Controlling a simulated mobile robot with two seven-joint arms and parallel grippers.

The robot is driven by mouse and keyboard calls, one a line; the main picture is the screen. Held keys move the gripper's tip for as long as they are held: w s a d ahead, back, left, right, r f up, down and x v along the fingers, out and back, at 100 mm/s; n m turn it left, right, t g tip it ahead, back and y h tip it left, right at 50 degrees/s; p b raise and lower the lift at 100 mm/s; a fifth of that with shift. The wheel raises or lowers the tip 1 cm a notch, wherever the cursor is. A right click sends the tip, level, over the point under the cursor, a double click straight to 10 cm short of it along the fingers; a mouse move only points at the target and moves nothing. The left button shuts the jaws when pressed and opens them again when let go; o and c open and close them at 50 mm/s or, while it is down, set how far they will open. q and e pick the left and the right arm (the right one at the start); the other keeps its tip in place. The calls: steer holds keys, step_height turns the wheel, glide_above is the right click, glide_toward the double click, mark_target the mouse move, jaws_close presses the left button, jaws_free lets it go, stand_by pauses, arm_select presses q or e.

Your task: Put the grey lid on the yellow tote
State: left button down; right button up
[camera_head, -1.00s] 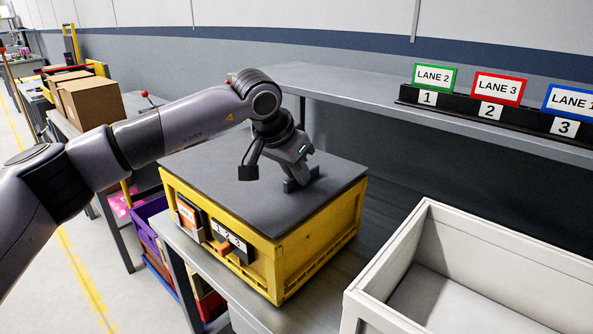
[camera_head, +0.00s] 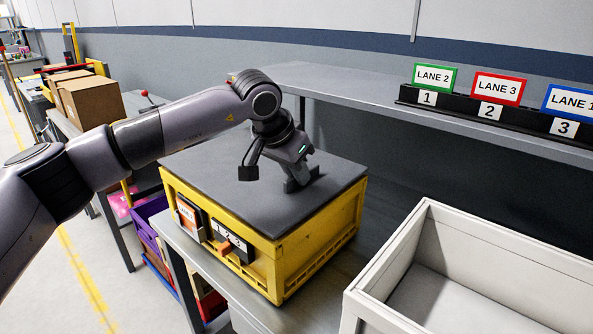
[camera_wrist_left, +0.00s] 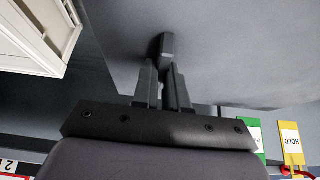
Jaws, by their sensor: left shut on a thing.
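The yellow tote (camera_head: 315,249) stands on the metal bench, left of the white bin. The grey lid (camera_head: 230,190) lies flat over the tote's top, and its edges line up closely with the tote's rim. My left gripper (camera_head: 297,184) points down at the right part of the lid. In the left wrist view the fingers (camera_wrist_left: 163,88) close on the lid's small raised handle (camera_wrist_left: 167,45), and the lid (camera_wrist_left: 240,50) fills much of the picture. The fingers hide part of the handle. My right gripper is not in view.
An open white bin (camera_head: 428,219) stands at the right front. A shelf with lane signs (camera_head: 436,77) runs behind. Cardboard boxes (camera_head: 92,102) stand at the far left. A purple crate (camera_head: 151,232) sits low, left of the tote. Dark clear space lies behind the tote.

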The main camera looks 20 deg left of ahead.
arm_select(q)
steer(key=shift+f+b, duration=0.35)
steer(key=shift+f, duration=0.15)
stand_by(0.8)
steer(key=c, duration=1.1)
jaws_free()
steer(key=shift+o, duration=0.4)
steer(key=shift+f, duration=0.1)
steer(key=o, duration=0.3)
steer(key=shift+o, duration=0.2)
